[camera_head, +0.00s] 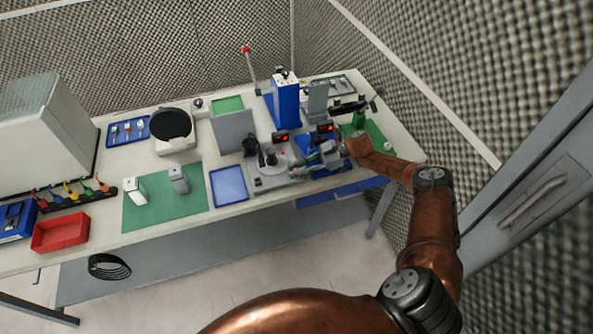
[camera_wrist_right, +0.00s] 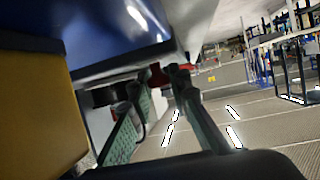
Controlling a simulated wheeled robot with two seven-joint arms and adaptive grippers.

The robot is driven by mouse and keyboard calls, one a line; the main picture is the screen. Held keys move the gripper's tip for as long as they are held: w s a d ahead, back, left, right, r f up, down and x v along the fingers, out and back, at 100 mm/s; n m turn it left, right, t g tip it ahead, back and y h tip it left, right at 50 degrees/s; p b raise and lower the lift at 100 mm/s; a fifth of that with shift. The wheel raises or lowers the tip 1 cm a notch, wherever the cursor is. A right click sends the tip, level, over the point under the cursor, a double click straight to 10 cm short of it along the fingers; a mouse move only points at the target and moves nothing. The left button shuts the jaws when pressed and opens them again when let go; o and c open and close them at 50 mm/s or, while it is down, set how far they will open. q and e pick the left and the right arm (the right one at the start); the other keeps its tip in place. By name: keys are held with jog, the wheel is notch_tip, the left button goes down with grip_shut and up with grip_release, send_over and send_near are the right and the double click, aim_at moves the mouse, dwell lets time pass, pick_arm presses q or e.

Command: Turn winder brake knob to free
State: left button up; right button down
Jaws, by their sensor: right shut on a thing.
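My right gripper (camera_head: 312,160) reaches in from the right, low at the front of the blue winder unit (camera_head: 318,141) with a red lit display. In the right wrist view, its two green-padded fingers (camera_wrist_right: 168,88) converge beneath a dark blue housing (camera_wrist_right: 115,30). A small red knob (camera_wrist_right: 157,74) shows at the fingertips, and the gripper is shut on it. The fingers partly hide the knob, so I cannot tell which position it points to. In the head view the gripper covers the knob. My left gripper is not in view.
A grey device with dark posts (camera_head: 268,180) stands just left of the gripper. A blue tray (camera_head: 229,186) and a green mat (camera_head: 150,210) lie further left. A tall blue stand (camera_head: 286,100) rises behind. A foam wall (camera_head: 490,70) bounds the right side.

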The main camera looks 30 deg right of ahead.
jog(key=c, duration=1.8)
grip_release()
jog(key=shift+a, duration=0.1)
jog(key=v, duration=1.2)
